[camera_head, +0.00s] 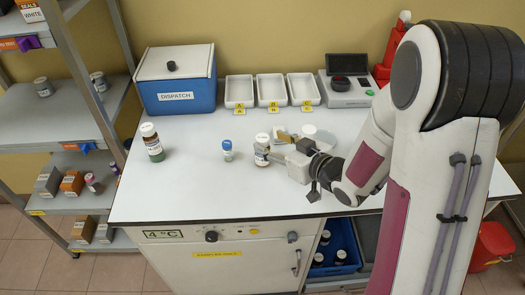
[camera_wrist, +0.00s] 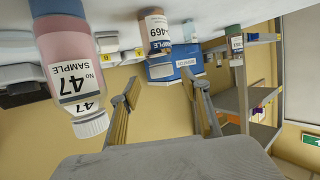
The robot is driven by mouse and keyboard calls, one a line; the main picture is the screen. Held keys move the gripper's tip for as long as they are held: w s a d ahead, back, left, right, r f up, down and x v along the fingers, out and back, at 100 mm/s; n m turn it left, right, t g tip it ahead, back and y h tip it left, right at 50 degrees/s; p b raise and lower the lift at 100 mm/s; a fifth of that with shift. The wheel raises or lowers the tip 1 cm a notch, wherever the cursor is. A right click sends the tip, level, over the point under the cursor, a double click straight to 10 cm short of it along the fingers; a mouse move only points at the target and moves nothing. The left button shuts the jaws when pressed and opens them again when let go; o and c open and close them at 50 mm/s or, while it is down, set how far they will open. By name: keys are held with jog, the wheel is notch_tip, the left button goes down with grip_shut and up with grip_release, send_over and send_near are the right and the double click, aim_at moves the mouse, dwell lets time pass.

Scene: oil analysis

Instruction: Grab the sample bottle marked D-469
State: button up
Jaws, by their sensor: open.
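The wrist view is upside down, with the bench along its top. A brown bottle (camera_wrist: 153,30) has a white label on which "469" can be read; the start of the marking is not clear. It appears to be the white-capped bottle (camera_head: 262,150) on the bench in the head view. My gripper (camera_head: 279,145) is just to its right and points left. In the wrist view my gripper (camera_wrist: 161,85) has its fingers apart and nothing between the tips. The bottle lies beyond the tips, towards the bench side of the gap.
A pink bottle (camera_wrist: 75,65) labelled "Sample No 47" is close on the left of the wrist view. Behind are the dispatch box (camera_head: 178,95) and white trays (camera_head: 240,90). The front bench is clear.

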aim_at(267, 144)
jog(key=shift+w+a+f, duration=0.85)
jog(key=shift+w, duration=0.05)
jog(key=shift+x, duration=1)
jog(key=c, duration=1.3)
